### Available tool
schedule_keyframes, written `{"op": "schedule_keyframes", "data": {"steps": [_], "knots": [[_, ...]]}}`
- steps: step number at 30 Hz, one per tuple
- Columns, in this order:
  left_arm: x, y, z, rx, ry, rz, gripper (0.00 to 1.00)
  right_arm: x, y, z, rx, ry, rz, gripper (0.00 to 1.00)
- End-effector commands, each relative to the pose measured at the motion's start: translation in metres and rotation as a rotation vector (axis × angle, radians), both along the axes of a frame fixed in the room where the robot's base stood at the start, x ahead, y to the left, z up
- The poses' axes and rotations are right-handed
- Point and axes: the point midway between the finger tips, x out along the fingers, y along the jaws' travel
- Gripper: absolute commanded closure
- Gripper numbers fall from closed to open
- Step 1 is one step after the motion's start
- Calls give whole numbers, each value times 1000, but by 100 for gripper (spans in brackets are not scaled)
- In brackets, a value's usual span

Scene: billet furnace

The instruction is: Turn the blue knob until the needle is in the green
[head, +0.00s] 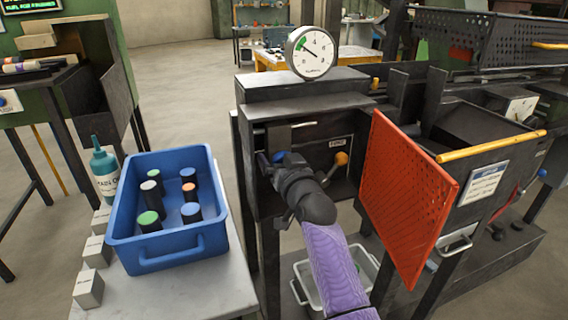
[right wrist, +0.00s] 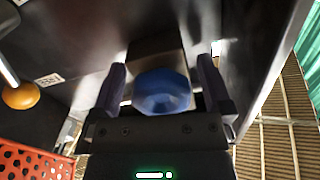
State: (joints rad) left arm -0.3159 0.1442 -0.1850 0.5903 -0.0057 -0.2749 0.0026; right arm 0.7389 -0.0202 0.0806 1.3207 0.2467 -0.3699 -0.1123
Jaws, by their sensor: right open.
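The blue knob (right wrist: 162,92) is in the middle of the right wrist view, between the two fingers of my right gripper (right wrist: 163,88). The fingers are open, one on each side, with gaps showing beside the knob. In the head view, my right gripper (head: 270,163) is at the front of the dark furnace box, and a bit of the blue knob (head: 279,157) shows behind it. The round white gauge (head: 312,52) stands on top of the box. Its dark needle points to the upper left, at or close to the green band (head: 300,44); I cannot tell exactly. My left gripper is out of view.
An orange knob (head: 341,159) is right of the blue one. A blue crate (head: 170,260) with several cylinders sits on the left table. A grey bin (head: 302,290) is below.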

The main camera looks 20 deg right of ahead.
Motion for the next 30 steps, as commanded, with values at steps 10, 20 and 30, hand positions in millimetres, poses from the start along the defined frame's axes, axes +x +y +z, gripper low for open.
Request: {"op": "schedule_keyframes", "data": {"steps": [10,20,30], "knots": [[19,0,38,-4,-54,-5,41,-67,-3,6,-1,0,0,0],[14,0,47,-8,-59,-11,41,-97,-3,1,1,-1,0,0],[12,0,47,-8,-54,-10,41,-96,-3,1,0,-1,0,0]]}}
